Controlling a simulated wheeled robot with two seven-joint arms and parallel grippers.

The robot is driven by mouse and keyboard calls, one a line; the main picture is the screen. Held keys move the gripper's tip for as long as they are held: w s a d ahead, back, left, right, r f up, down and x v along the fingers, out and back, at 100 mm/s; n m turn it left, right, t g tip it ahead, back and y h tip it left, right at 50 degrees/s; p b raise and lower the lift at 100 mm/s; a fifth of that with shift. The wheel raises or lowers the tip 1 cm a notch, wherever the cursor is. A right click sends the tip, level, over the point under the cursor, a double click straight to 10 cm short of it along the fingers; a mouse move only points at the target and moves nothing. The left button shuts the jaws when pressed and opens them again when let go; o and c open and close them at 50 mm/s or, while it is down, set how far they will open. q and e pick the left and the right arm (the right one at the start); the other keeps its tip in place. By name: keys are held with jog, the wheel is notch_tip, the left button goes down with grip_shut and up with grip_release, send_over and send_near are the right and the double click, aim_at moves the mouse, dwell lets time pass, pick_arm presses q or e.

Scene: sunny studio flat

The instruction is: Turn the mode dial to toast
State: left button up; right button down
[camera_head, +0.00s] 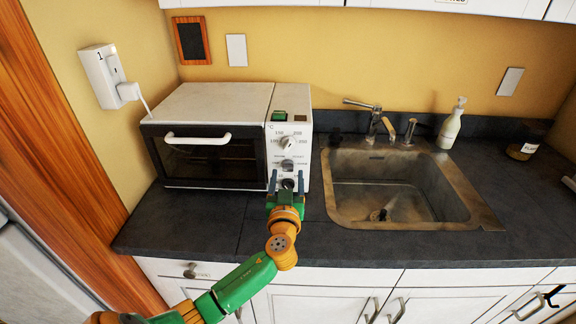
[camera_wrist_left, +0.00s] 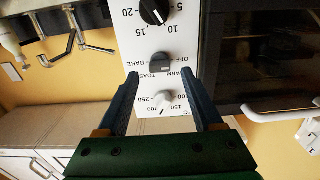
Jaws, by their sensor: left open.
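The white toaster oven (camera_head: 200,105) stands on the counter, with a column of dials on its right-hand panel. The mode dial (camera_head: 287,165) is the middle one, between the temperature dial (camera_head: 289,142) and the bottom timer dial (camera_head: 288,184). In the left wrist view, which is upside down, the grey mode dial (camera_wrist_left: 160,63) has OFF, BAKE, WARM and TOAST around it; its pointer is too unclear to read. My left gripper (camera_head: 287,178) is open and empty in front of the panel. Its fingertips (camera_wrist_left: 161,76) appear either side of the mode dial's lower edge in the wrist view. My right gripper is out of view.
A sink (camera_head: 450,190) with a faucet (camera_head: 375,120) is right of the oven, and a soap bottle (camera_head: 451,125) stands behind it. The oven door handle (camera_head: 198,139) sticks out left of the panel. The counter in front of the oven is clear.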

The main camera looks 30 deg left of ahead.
aim_at(288, 170)
pick_arm(q)
jog(key=x, duration=0.3)
jog(key=shift+w+f, duration=0.2)
jog(key=shift+s+r, duration=0.1)
jog(key=shift+s, duration=0.05)
jog(key=c, duration=0.3)
grip_shut()
